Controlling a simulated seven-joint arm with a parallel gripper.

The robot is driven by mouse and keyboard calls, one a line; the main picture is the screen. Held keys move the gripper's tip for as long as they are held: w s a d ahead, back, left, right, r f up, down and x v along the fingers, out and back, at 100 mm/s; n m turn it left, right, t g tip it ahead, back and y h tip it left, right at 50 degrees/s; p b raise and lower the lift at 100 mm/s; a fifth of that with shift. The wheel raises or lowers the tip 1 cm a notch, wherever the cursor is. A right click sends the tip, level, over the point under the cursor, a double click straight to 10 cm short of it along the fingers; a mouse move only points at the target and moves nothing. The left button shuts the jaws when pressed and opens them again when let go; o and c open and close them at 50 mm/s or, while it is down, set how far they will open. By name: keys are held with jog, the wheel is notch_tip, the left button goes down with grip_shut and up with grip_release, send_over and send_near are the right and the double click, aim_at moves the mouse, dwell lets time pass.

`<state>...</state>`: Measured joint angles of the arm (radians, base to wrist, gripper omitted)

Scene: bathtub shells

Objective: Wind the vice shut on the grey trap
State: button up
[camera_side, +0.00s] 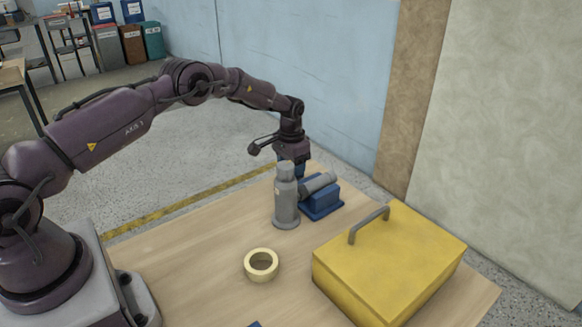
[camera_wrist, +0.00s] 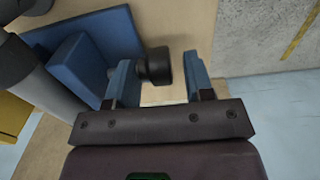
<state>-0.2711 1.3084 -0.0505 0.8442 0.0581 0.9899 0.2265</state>
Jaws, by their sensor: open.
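A dark round knob (camera_wrist: 155,66) sticks out from the vice. My gripper (camera_wrist: 160,68) is open, pointing down, with its blue fingers on either side of the knob. I see a gap at the right finger; contact at the left is unclear. In the side view the fingertips are partly hidden.
A grey bottle-like cylinder (camera_side: 286,200) stands upright close in front of the vice and my gripper. A yellow toolbox (camera_side: 385,262) with a raised handle is at right. A cream tape roll (camera_side: 261,265) lies in front. The table's left part is clear.

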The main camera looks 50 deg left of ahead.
jog(key=shift+a, duration=0.15)
jog(key=c, duration=0.7)
